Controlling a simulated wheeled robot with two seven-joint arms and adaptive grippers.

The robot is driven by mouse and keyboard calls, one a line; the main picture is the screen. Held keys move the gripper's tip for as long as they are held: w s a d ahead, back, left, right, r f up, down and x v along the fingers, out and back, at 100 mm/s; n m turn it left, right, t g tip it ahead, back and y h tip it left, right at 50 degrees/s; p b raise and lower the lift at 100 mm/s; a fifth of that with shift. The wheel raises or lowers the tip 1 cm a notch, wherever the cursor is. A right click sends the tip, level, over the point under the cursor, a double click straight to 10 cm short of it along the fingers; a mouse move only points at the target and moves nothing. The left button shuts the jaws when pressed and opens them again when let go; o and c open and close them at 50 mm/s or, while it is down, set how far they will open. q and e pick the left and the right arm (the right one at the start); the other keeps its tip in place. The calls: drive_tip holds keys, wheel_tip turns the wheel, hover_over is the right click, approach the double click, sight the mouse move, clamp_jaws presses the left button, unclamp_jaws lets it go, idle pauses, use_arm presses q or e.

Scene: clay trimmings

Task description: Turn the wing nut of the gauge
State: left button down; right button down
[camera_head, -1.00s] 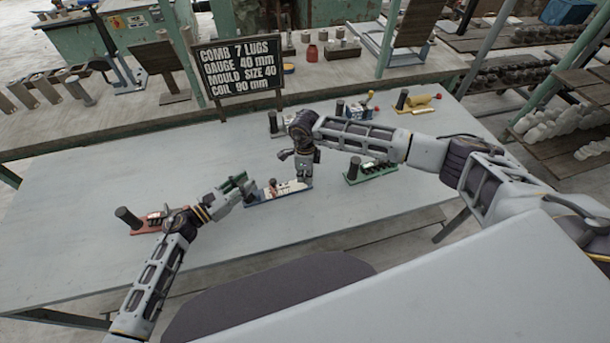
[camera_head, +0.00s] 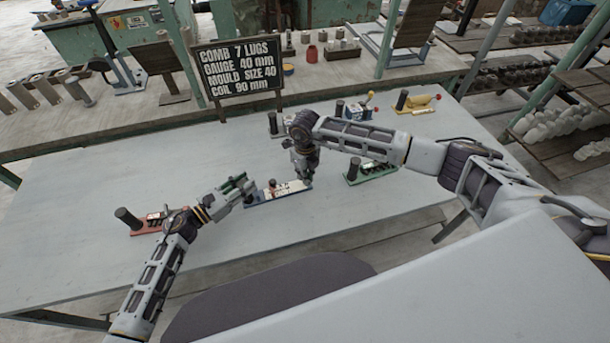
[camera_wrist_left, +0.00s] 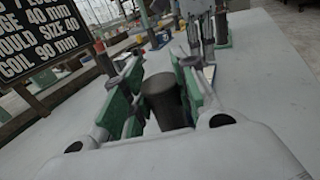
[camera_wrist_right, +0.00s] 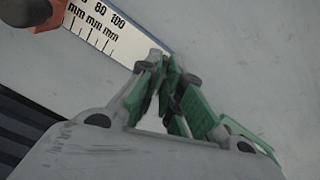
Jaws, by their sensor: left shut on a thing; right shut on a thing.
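The gauge (camera_head: 282,193) lies on the table, with a blue base and a white scale marked in millimetres. My left gripper (camera_head: 242,185) is at its left end, and in the left wrist view it is shut around a dark upright cylinder (camera_wrist_left: 165,103). My right gripper (camera_head: 307,180) is low at the right end of the gauge. In the right wrist view its fingers (camera_wrist_right: 168,68) are nearly together at the end of the scale (camera_wrist_right: 100,30); the exact contact is hidden. A red slider with a dark knob (camera_wrist_right: 28,12) sits on the scale, apart from these fingers. I cannot clearly make out the wing nut.
A red-based gauge (camera_head: 147,228) stands left of my left gripper and a green-based one (camera_head: 372,173) to the right. Blue (camera_head: 358,111) and yellow (camera_head: 420,103) ones stand farther back. A black sign (camera_head: 237,68) stands behind.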

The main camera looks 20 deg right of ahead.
drive_tip(key=shift+m, duration=0.5)
drive_tip(key=c, duration=1.6)
unclamp_jaws()
drive_tip(key=shift+r, duration=0.1)
wheel_tip(320, 180, up, 12)
